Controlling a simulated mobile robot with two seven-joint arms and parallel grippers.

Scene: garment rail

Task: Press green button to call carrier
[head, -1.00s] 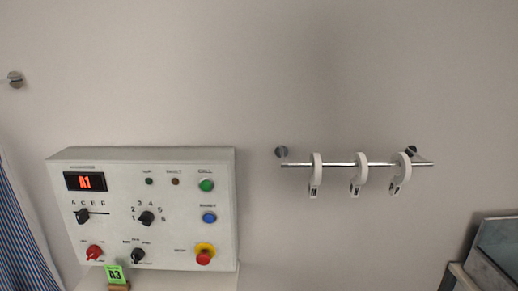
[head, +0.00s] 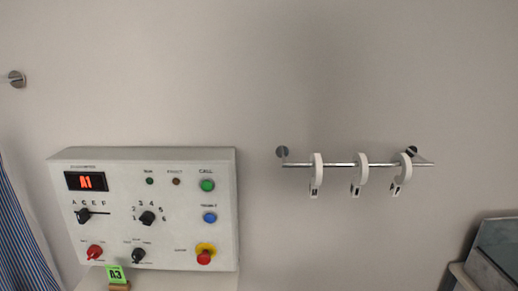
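A pale control box (head: 185,230) is on the wall at the lower left of the head view. Its green button (head: 207,186), under the label CALL, is at the upper right of the panel. A red display (head: 86,181) reads A1. Below the green button are a blue button (head: 209,218) and a red mushroom button on a yellow base (head: 204,255). Black knobs (head: 147,218) and a red knob (head: 94,252) are on the panel. Neither of my grippers is in view.
A metal rail (head: 335,165) with three white hangers or hooks (head: 361,172) is on the wall to the right. A green A3 tag (head: 115,274) stands below the box. Striped cloth (head: 22,240) hangs at the left edge. A grey object (head: 495,245) is at the lower right.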

